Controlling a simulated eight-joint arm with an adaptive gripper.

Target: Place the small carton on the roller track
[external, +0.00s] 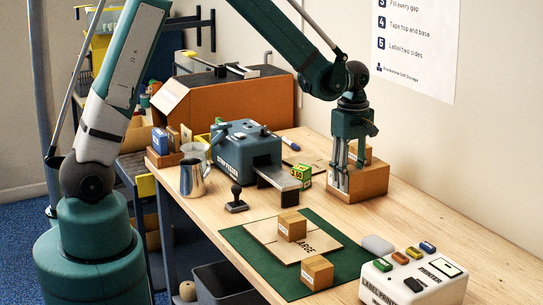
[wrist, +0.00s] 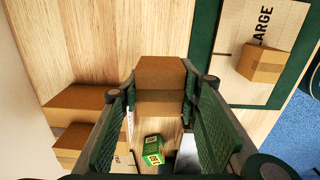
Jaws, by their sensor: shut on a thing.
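My gripper (wrist: 160,92) is shut on a small brown carton (wrist: 160,75), which sits between its two green padded fingers in the wrist view. In the external view my gripper (external: 341,182) points down at the right rear of the bench, beside brown cartons (external: 373,182). The held carton is hard to tell apart from these there. A grey metal strip (external: 283,178) runs out from the teal machine, left of my gripper; I cannot tell whether it is the roller track. Two other small cartons (external: 292,225) (external: 317,272) stand on and beside the flat carton.
A green mat (external: 245,246) with a flat carton marked LARGE (external: 265,234) lies at the front. The label printer (external: 415,280) is at front right. A green block (external: 301,173) stands near the strip. Cartons (wrist: 78,100) lie left of my gripper in the wrist view.

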